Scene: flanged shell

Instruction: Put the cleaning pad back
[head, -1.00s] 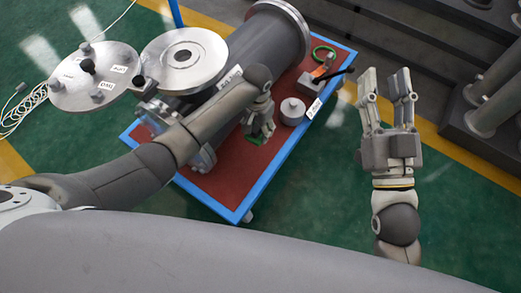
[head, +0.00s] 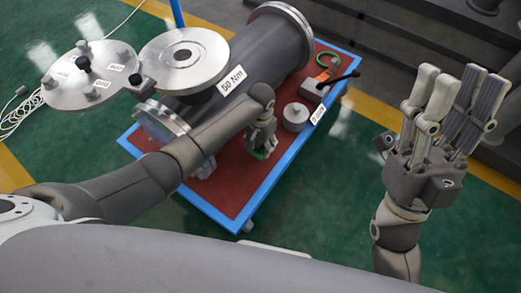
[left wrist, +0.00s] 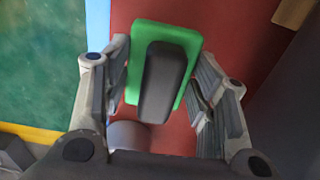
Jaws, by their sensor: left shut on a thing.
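The cleaning pad (left wrist: 193,42) is a green block with a dark grey handle (left wrist: 164,85), seen in the left wrist view between the fingers. My left gripper (left wrist: 162,80) is shut on it. In the head view my left gripper (head: 262,138) is over the red-topped cart, and only a small green part of the pad (head: 259,154) shows beneath it. I cannot tell whether the pad touches the red top. My right gripper (head: 462,100) is open and empty, raised to the right of the cart.
The blue-edged cart (head: 220,200) carries a grey flanged shell (head: 262,55), a round metal weight (head: 295,117) and a black-handled tool (head: 322,86). A green ring (head: 328,60) lies behind. The cart's front red area is clear.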

